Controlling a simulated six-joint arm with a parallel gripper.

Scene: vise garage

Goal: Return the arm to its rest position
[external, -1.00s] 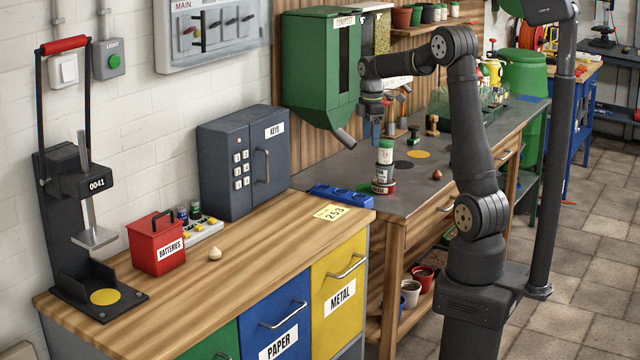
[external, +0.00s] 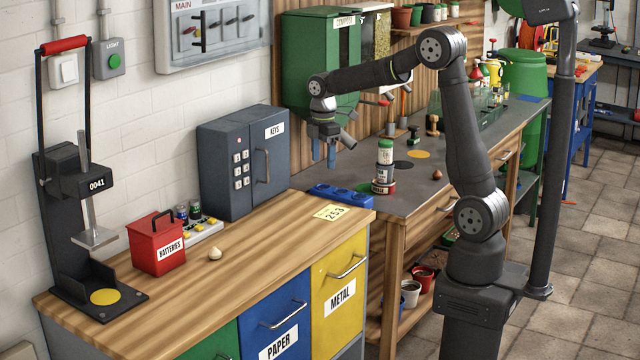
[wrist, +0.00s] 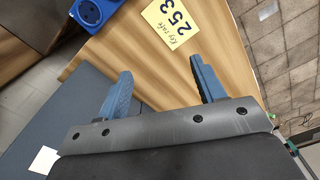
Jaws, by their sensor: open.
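My gripper (external: 324,155) is open and empty, its blue fingers pointing down. In the external view it hangs in the air above the area between the grey key cabinet (external: 243,160) and the stack of small cans (external: 384,165). In the wrist view the two blue fingers (wrist: 165,92) are spread apart with nothing between them. Beyond them show the wooden bench top (wrist: 150,65) and the yellow note reading 253 (wrist: 172,22). My arm reaches left from its base, bent at the elbow.
A blue socket block (external: 342,195) lies below my gripper, by the note. The green composter (external: 318,62) hangs on the wall close behind my arm. A red batteries box (external: 156,247) and a can press (external: 75,220) stand on the bench at left. A dark post stands right of my base.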

